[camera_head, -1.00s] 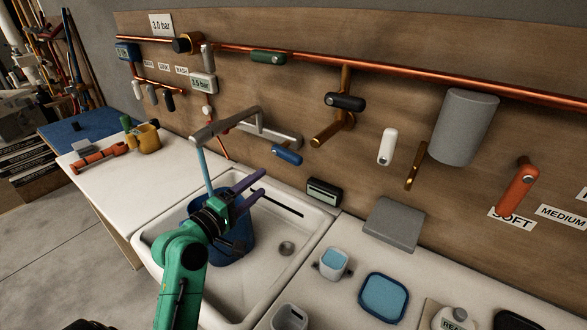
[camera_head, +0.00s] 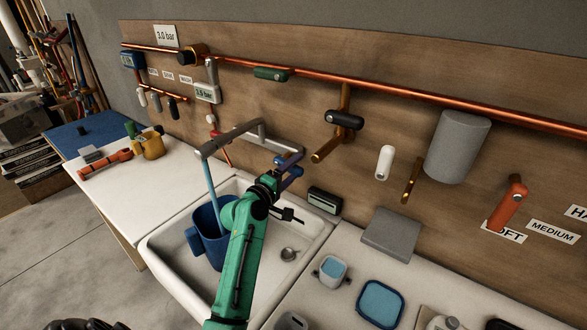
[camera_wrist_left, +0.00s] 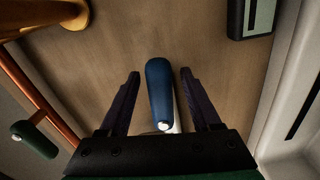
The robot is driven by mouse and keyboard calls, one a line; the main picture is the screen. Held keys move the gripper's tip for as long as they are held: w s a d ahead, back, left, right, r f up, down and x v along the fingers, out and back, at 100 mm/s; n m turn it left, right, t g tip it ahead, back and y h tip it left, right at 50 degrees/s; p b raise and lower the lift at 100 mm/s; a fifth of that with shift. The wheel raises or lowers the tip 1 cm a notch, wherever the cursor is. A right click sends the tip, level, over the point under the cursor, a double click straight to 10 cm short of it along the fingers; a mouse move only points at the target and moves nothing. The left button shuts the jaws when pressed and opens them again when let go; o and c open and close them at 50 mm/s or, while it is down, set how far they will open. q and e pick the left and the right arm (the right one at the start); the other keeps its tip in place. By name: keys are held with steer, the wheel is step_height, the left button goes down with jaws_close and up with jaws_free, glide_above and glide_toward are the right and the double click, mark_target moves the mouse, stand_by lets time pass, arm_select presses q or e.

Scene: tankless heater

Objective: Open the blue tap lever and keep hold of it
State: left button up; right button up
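The blue tap lever (camera_wrist_left: 160,92) is a rounded blue handle on the faucet over the sink. In the left wrist view it lies between the fingers of my left gripper (camera_wrist_left: 159,78), with a visible gap on each side. The gripper is open around it. In the head view my left gripper (camera_head: 288,163) is at the faucet's right end and partly hides the lever (camera_head: 297,171). The grey faucet spout (camera_head: 228,138) has a light-blue stream (camera_head: 210,185) falling into a blue jug (camera_head: 207,232) in the sink. My right gripper is not in view.
The white sink (camera_head: 165,262) stands below the pipe board. A grey box with a display (camera_head: 325,200) sits on its back right rim. A black lever (camera_head: 344,119), a green lever (camera_head: 271,73) and an orange lever (camera_head: 507,205) are on the board nearby.

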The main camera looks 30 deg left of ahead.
arm_select(q)
jaws_close()
stand_by(1.3)
